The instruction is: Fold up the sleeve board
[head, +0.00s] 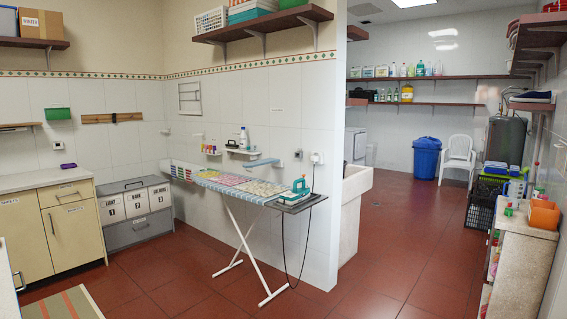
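A small light-blue board (262,163), which looks like the sleeve board, stands out level just above the far side of the ironing board, close to the tiled wall. How it is held up is too small to tell. The ironing board (207,184) stands open on white crossed legs along the wall, with colourful folded cloths (258,188) on it. A green iron (299,186) stands on the grey rest at its right end, its dark cord hanging to the floor. Neither of my grippers is in view.
Beige cabinets (72,234) and a grey unit with white boxes (138,203) line the left wall. A striped mat (62,306) lies at lower left. A white basin (349,220) stands beyond the wall's end. The red tiled floor (190,279) before the board is clear.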

